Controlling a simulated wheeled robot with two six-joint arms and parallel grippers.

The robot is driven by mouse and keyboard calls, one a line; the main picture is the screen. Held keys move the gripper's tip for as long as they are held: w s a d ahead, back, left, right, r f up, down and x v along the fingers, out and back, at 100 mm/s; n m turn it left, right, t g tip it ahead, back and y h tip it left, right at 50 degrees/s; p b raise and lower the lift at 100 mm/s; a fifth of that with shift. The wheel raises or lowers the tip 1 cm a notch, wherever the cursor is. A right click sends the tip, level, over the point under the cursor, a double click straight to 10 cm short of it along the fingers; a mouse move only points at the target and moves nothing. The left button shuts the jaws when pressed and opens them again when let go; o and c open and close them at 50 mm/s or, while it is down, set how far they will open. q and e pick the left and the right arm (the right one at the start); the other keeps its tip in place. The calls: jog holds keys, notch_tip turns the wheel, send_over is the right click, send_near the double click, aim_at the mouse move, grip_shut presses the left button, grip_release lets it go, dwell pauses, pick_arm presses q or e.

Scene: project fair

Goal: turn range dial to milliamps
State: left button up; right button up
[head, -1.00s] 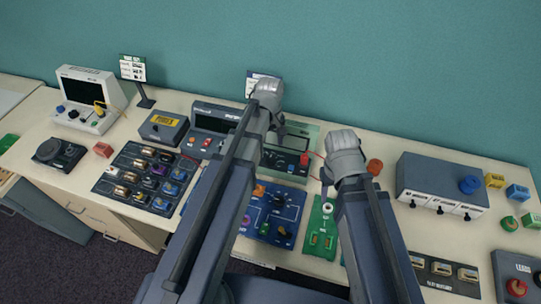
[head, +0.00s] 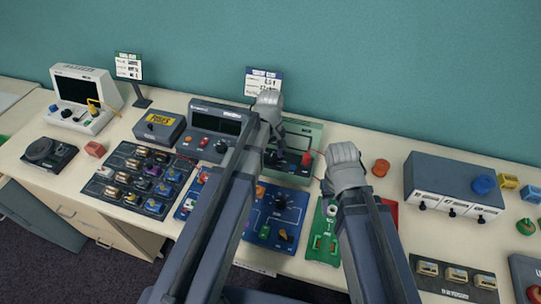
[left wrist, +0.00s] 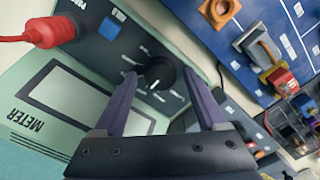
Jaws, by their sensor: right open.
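The pale green meter (head: 303,128) stands against the back wall behind my arms. In the left wrist view the meter (left wrist: 35,85) shows its screen, a red plug on a red lead (left wrist: 50,31), a blue HOLD button (left wrist: 110,27) and the black round range dial (left wrist: 158,74) with a white pointer mark. The dial's printed labels are too small to read. My left gripper (left wrist: 159,73) is open, with one finger on each side of the dial and small gaps visible. In the head view my left gripper (head: 269,150) is mostly hidden by its arm. My right gripper (head: 327,188) hangs right of the meter, empty.
A dark bench instrument (head: 215,123) stands left of the meter. A blue circuit board (head: 276,214) and a green board (head: 322,243) lie in front.

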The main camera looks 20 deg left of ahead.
pick_arm(q)
grip_shut()
dwell(0.3)
jog(key=shift+m, duration=0.3)
jog(key=m, duration=0.4)
jog(key=shift+m, duration=0.4)
jog(key=m, duration=1)
jog(key=shift+m, duration=0.4)
jog(key=m, duration=0.5)
jog(key=shift+m, duration=0.3)
